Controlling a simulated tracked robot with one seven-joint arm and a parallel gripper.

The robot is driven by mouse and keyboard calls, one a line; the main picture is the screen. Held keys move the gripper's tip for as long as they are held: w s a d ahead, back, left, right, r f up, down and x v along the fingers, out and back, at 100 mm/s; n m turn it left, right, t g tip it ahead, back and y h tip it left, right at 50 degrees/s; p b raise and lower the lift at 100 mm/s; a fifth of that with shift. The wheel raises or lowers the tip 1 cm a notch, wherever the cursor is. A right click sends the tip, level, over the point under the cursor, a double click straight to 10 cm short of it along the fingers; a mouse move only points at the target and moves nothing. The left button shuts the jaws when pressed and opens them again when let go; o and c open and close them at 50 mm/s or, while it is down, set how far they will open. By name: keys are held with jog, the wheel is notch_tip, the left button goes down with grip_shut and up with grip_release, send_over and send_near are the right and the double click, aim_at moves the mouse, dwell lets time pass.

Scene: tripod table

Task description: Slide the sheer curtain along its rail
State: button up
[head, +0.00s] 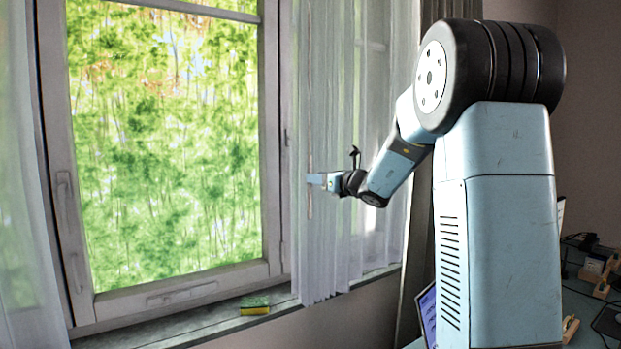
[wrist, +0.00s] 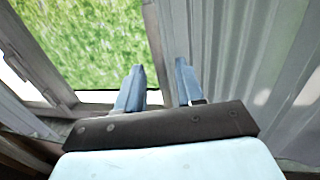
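The sheer curtain (head: 332,255) hangs in folds over the right part of the window, its left edge just right of the large clear pane. A thin pale rod (head: 310,60) hangs down along that edge. My gripper (head: 312,180) is at the curtain's left edge, at the height of the rod's lower part. In the wrist view my gripper (wrist: 159,72) has its two blue fingers apart, with a clear gap between them. The curtain (wrist: 235,60) is to the right of the fingers there. Whether the fingers touch the cloth or rod I cannot tell. The rail is out of view.
Another sheer panel (head: 22,190) hangs at the far left. The window frame (head: 271,150) and its handle (head: 68,200) are left of my gripper. A green and yellow sponge (head: 254,305) lies on the sill (head: 190,331). A desk with small items stands at lower right.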

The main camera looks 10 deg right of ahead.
jog(key=shift+x, duration=2.25)
jog(key=shift+c, duration=0.3)
grip_shut()
